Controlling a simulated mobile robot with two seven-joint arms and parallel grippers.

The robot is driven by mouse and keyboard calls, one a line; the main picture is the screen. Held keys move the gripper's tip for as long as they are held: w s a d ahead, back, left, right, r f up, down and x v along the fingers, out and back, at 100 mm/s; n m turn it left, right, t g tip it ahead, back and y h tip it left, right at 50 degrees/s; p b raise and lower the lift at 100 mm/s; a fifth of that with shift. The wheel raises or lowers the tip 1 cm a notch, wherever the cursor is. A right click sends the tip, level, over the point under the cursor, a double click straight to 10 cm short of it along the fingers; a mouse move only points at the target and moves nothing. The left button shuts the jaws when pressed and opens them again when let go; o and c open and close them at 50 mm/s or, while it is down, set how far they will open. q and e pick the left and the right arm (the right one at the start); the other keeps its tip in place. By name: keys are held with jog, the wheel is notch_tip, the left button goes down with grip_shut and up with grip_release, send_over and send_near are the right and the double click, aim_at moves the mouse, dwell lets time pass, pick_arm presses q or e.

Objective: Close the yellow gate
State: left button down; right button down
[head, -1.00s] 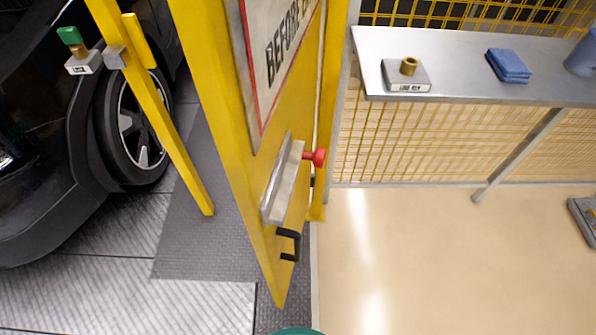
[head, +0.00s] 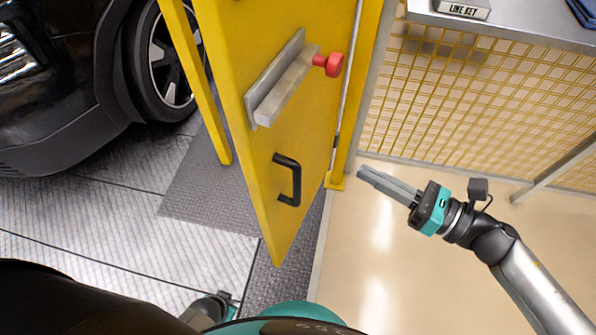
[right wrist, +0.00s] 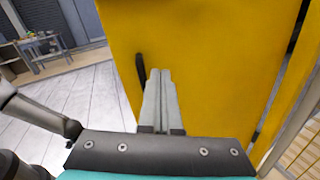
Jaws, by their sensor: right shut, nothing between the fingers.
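The yellow gate (head: 300,140) stands open in the head view, its near edge pointing toward me. It carries a black handle (head: 291,180), a grey metal latch bar (head: 282,82) and a red knob (head: 329,65). My right gripper (head: 363,172) is shut and empty, to the right of the handle and apart from it in the picture. In the right wrist view, the shut fingers (right wrist: 160,75) point at the yellow panel (right wrist: 210,60). The black handle (right wrist: 140,68) shows just left of their tips, partly hidden.
A yellow post (head: 200,85) stands left of the gate, in front of a black car (head: 60,80). A metal shelf (head: 520,35) with a line key block (head: 462,9) is at upper right, above yellow mesh (head: 450,100). The beige floor (head: 400,280) is clear.

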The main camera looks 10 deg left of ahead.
jog(key=s+a+r+n+g+y, duration=0.1)
jog(key=s+n+g, duration=0.2)
jog(key=n, duration=0.1)
send_near(271, 151)
jog(key=x, duration=0.7)
jog(key=shift+s+r, duration=0.1)
